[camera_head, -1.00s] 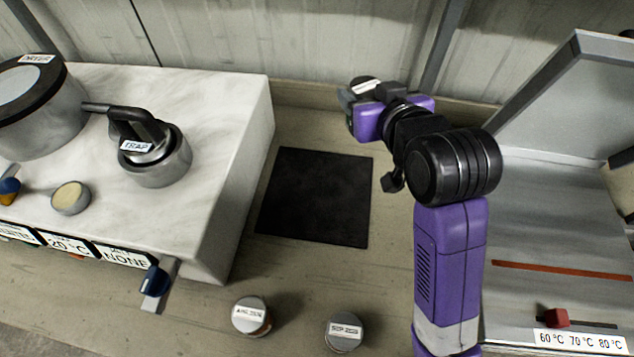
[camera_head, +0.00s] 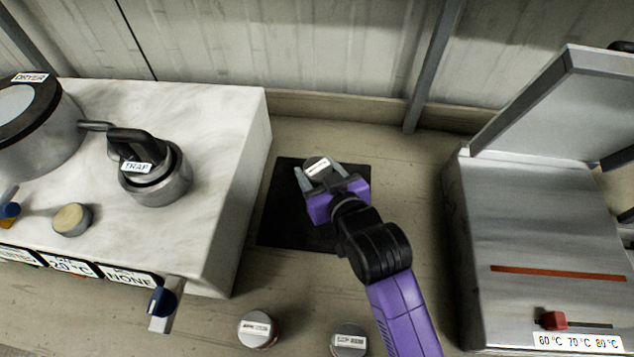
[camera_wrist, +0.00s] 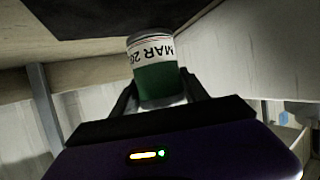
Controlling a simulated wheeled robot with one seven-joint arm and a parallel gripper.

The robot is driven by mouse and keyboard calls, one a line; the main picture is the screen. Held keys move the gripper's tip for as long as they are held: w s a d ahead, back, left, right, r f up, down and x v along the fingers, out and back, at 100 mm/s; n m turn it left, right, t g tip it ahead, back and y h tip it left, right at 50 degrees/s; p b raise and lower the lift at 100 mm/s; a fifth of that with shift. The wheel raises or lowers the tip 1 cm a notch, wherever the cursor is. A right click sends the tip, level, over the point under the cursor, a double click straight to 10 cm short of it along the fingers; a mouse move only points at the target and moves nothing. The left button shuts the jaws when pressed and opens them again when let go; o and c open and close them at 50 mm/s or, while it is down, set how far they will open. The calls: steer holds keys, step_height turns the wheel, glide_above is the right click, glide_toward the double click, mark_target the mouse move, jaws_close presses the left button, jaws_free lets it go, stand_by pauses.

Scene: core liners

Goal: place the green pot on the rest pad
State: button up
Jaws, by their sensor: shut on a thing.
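In the head view the pot's labelled top (camera_head: 317,167) shows between the fingers of my gripper (camera_head: 319,178). The rest pad (camera_head: 283,222) is a black square mat on the bench. My gripper and the pot are over the pad's upper part in the head view. The gap between pot and pad cannot be judged.
A white block with a trap pot (camera_head: 155,180) and a dryer (camera_head: 40,130) stands left of the pad. A steel heater with a raised lid (camera_head: 545,230) stands right. Two labelled jars (camera_head: 258,330) (camera_head: 349,341) stand below the pad. Bare bench lies right of it.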

mark_target(317, 185)
steer(key=shift+f, duration=2.55)
steer(key=shift+f, duration=0.1)
steer(key=o, duration=1.5)
steer(key=v, duration=1.2)
steer(key=shift+b, duration=0.45)
